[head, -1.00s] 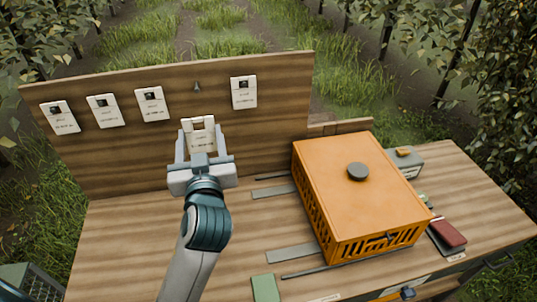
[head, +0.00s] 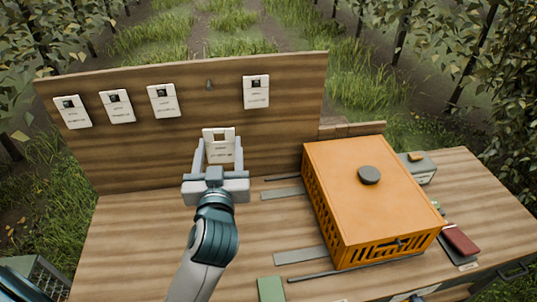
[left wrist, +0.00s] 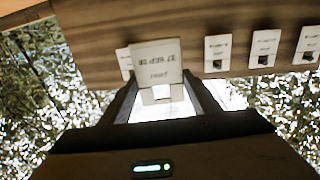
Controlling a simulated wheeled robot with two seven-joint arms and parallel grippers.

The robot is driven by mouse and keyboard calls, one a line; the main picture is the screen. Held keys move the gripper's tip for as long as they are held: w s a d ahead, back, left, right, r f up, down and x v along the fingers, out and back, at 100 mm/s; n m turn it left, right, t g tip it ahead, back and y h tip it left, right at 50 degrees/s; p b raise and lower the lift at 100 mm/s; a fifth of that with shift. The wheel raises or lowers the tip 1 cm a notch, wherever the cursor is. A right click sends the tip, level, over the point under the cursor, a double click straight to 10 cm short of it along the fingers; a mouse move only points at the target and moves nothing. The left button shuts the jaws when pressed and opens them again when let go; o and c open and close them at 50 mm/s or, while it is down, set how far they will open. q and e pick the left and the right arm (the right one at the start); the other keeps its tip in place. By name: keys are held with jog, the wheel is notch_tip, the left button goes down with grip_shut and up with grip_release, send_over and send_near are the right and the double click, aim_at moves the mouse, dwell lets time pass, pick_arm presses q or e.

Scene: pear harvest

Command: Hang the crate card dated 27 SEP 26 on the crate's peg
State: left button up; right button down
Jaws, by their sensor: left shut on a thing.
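My left gripper (head: 218,150) is shut on a white crate card (head: 219,137), held upright in front of the wooden board. In the left wrist view the card (left wrist: 157,62) appears upside down and its print reads 27 SEP 26. My right gripper is not in view.
Several other cards, such as one at the right (head: 256,92), hang on the board (head: 290,120). An empty hook (head: 209,84) sits between them. A grey box (head: 418,170) and a dark red item (head: 460,240) lie right of the crate. The bench's left part is clear.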

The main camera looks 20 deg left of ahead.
pick_arm(q)
jog(key=s+d+f+m+t+h+b, duration=0.1)
jog(key=s+d+f+m+h+b, duration=0.1)
jog(key=f, duration=0.5)
jog(key=s+d+f+m+h+b, duration=0.3)
jog(key=s+d+f+h, duration=0.2)
jog(key=d+f, duration=0.2)
jog(key=shift+d+f+t+h, duration=0.4)
jog(key=shift+d, duration=0.25)
